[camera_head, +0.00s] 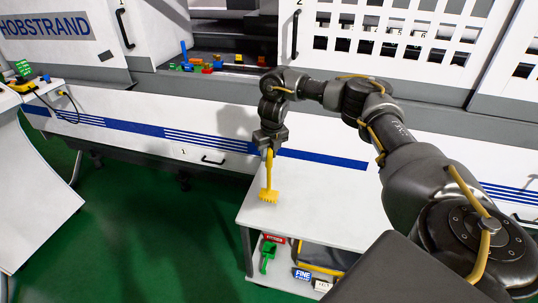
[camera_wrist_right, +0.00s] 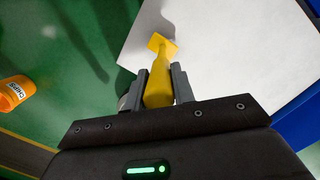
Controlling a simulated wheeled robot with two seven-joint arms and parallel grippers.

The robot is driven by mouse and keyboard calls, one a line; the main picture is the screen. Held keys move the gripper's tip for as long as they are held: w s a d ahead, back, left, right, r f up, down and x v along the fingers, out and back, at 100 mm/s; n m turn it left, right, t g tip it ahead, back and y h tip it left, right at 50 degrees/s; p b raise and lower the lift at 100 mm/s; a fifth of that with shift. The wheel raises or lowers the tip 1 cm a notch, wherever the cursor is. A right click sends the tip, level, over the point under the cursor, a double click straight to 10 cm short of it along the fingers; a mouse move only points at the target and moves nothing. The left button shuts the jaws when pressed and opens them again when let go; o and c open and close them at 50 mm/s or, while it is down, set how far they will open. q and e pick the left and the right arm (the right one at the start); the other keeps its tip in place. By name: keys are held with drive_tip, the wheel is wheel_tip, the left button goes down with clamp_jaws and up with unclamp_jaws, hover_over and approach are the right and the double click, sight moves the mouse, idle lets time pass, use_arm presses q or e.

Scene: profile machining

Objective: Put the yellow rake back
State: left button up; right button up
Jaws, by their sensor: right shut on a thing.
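The yellow rake (camera_head: 268,178) hangs head down from my right gripper (camera_head: 268,148), above the left end of the white table top (camera_head: 330,205). In the right wrist view my right gripper (camera_wrist_right: 158,88) is shut on the rake's handle, and the yellow rake (camera_wrist_right: 160,62) points away from me with its head over the table's edge area. Whether the rake's head touches the table top cannot be told. My left gripper is not in view.
A shelf under the table holds a green tool (camera_head: 267,252), a red label (camera_head: 274,238) and a "FINE" box (camera_head: 303,275). The white machine (camera_head: 225,125) stands behind. An orange "CHIPS" container (camera_wrist_right: 14,92) is on the green floor. Colourful small parts (camera_head: 200,66) lie in the machine opening.

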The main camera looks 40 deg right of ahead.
drive_tip(key=shift+f, duration=0.55)
drive_tip(key=o, duration=1)
drive_tip(key=shift+f, duration=0.1)
wheel_tip(320, 180, up, 12)
drive_tip(key=s, duration=0.1)
drive_tip(key=shift+s+a+p, duration=0.15)
drive_tip(key=shift+s+p, duration=0.2)
drive_tip(key=shift+a, duration=0.1)
